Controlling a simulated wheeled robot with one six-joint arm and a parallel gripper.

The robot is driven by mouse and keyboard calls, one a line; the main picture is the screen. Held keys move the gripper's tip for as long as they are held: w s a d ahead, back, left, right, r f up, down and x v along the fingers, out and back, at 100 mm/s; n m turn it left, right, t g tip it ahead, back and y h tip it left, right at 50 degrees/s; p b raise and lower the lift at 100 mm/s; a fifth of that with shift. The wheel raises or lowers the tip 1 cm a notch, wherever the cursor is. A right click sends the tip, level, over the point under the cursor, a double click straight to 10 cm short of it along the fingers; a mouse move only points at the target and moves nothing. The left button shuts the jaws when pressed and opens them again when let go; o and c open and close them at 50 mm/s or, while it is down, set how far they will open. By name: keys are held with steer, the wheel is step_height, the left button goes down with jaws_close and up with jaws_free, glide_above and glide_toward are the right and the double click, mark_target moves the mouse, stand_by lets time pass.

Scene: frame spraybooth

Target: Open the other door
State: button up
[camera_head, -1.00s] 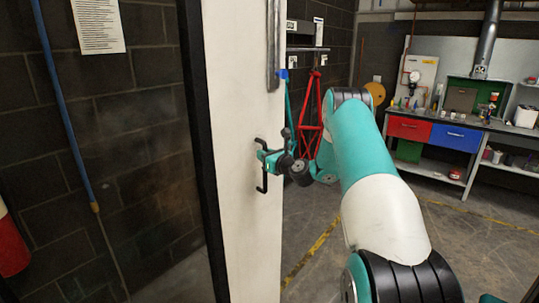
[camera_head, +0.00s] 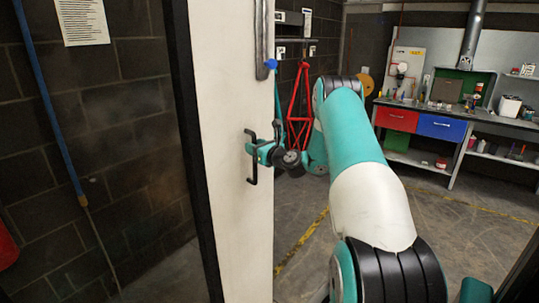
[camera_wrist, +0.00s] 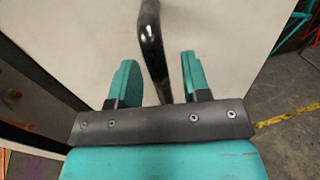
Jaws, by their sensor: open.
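A white door (camera_head: 232,150) with a black edge stands in the left middle of the head view, and it fills much of the wrist view (camera_wrist: 222,62). A black bar handle (camera_head: 253,160) is fixed upright on its face. My gripper (camera_head: 258,152) is at this handle. In the wrist view, the two teal fingers of my gripper (camera_wrist: 158,78) are open, with the black handle (camera_wrist: 152,45) passing between them. A clear gap shows on each side of the handle. The door's far edge shows at the right of the wrist view.
A red bicycle frame (camera_head: 300,105) hangs behind the door. A workbench with a red drawer (camera_head: 397,119) and a blue drawer (camera_head: 441,127) stands at the back right. Bare floor with a yellow line (camera_head: 300,243) lies right of the door. A dark block wall (camera_head: 120,130) is at left.

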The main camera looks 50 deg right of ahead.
steer(key=s+a+b, duration=0.2)
steer(key=s+b, duration=0.9)
steer(key=s, duration=0.5)
steer(key=shift+s, duration=0.25)
